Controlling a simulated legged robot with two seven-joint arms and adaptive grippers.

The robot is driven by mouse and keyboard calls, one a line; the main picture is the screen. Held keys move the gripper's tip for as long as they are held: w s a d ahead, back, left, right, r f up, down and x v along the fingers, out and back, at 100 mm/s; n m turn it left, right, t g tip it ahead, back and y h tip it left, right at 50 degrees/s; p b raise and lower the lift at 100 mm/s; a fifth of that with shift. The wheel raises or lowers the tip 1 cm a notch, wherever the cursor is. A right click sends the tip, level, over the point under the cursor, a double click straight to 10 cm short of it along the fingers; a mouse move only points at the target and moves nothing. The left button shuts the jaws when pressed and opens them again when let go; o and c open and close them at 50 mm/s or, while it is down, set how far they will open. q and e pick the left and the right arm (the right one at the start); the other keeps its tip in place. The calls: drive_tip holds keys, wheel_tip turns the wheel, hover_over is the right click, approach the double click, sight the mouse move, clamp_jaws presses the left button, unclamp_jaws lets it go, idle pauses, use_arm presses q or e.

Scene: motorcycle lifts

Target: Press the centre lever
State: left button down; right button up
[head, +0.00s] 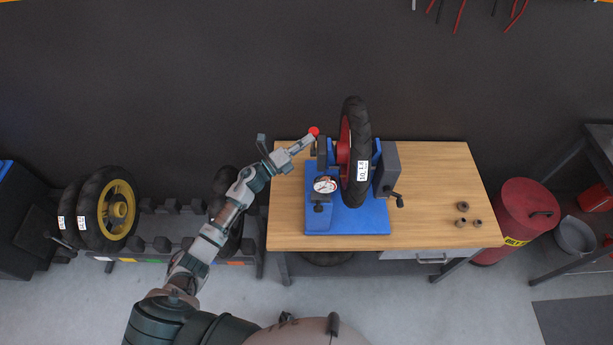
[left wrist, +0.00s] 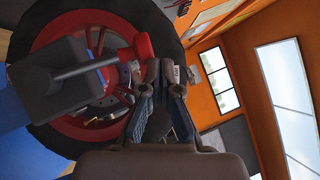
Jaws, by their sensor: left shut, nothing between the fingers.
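The lever has a red knob (head: 313,131) and stands at the left side of a blue wheel stand (head: 350,219) on the bench. In the left wrist view the red knob (left wrist: 143,46) sits on a grey rod coming from a dark block (left wrist: 48,82). My left gripper (head: 308,140) is right by the knob, its fingers together and empty. In the left wrist view its fingertips (left wrist: 162,70) are just right of the knob; I cannot tell whether they touch it. A black-tyred wheel (head: 361,140) with a red rim stands upright in the stand. My right gripper is not in view.
The wooden bench (head: 435,183) has free room on its right, with several small metal parts (head: 463,206). A dial gauge (head: 325,186) and a black-handled crank (head: 398,198) are on the stand.

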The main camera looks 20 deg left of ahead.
use_arm(q)
drive_tip(key=shift+w+a+r+b, duration=0.2)
drive_tip(key=shift+w+r+b, duration=0.05)
drive_tip(key=shift+w, duration=0.25)
drive_tip(key=shift+w+a+r+b, duration=0.15)
drive_tip(key=shift+w+r+b, duration=0.05)
drive_tip(key=shift+w, duration=0.3)
drive_tip(key=shift+f, duration=0.1)
